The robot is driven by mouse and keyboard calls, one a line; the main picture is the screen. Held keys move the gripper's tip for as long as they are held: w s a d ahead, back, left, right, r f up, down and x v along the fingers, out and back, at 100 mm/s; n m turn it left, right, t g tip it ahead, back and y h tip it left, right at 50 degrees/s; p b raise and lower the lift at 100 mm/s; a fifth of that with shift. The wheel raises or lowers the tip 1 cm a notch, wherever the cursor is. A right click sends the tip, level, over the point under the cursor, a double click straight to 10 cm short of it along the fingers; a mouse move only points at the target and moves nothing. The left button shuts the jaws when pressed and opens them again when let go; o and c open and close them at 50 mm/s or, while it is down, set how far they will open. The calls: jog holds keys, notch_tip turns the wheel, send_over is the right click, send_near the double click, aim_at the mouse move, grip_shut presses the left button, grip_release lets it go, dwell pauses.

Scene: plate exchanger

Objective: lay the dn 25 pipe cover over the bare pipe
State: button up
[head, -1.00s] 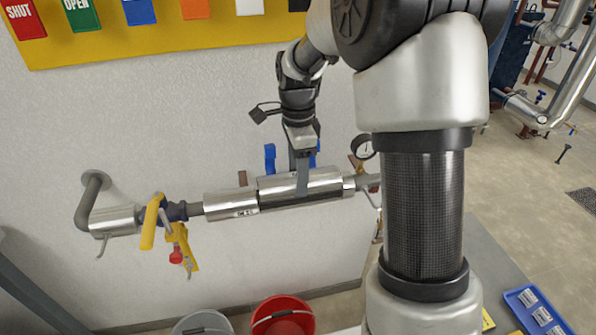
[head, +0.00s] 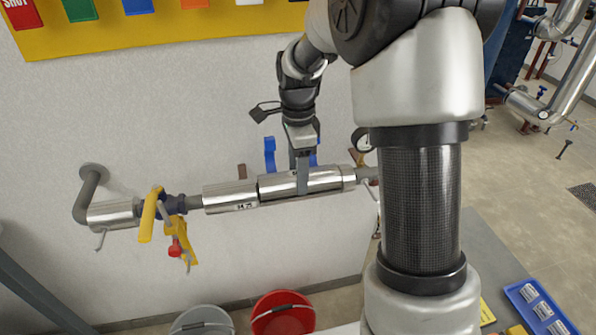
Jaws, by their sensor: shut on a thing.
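A shiny metal pipe cover (head: 275,187) sits at the pipe line along the wall, under my gripper (head: 302,190). My gripper points down and is shut on this cover near its middle. Directly left of it is another metal-clad section (head: 228,196) with a small label that seems to read DN 25. The held cover lines up with that section, their ends close together. Whether the held cover rests fully on the pipe cannot be told. Bare grey pipe (head: 194,202) shows left of the labelled section, beside the valve.
A yellow-handled valve (head: 151,214) with a red lock (head: 175,248) hangs on the left of the line. A gauge (head: 361,140) stands on the right, partly behind my arm. Grey (head: 202,322) and red buckets (head: 283,314) stand below.

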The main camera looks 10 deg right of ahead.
jog(key=shift+f, duration=0.4)
jog(key=o, duration=1.1)
jog(key=shift+c, duration=0.2)
notch_tip(320, 180, up, 18)
jog(key=p, duration=0.2)
jog(key=shift+f, duration=0.25)
jog(key=s+r+n+t+p, duration=0.3)
jog(key=s+r+n+p, duration=0.3)
jog(key=s+r+n, duration=0.45)
jog(key=s+f+n+t+p, duration=0.1)
jog(key=s+n+t+p, duration=0.1)
jog(key=s+n, duration=0.5)
jog(key=s+p, duration=0.1)
jog(key=s, duration=0.4)
jog(key=shift+s+f+t, duration=0.15)
jog(key=shift+s+t, duration=0.1)
jog(key=shift+t, duration=0.05)
